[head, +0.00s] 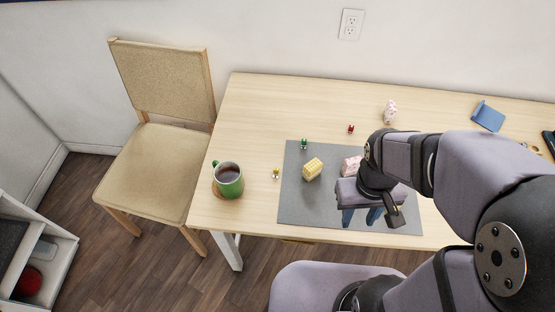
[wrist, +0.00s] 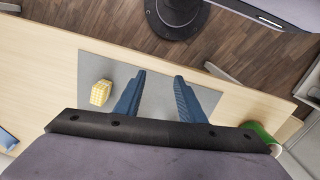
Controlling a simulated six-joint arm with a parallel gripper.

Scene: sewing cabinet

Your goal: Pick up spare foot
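I cannot tell for certain which thing is the spare foot. Three small pieces could be it by size: a green one (head: 304,144) at the grey mat's back left corner, a yellow one (head: 276,173) just left of the mat, and a red one (head: 351,129) behind the mat. My gripper (head: 360,217) is above the front right part of the mat (head: 292,207). In the wrist view its two blue fingers (wrist: 160,76) are wide apart, with only bare mat (wrist: 158,98) seen between them. My arm hides part of the mat and table.
A yellow checked block (head: 313,168) and a pink patterned block (head: 351,165) are on the mat. A green mug (head: 230,184) of dark drink stands at the table's left. A patterned item (head: 390,110) and a blue object (head: 488,116) are at the back.

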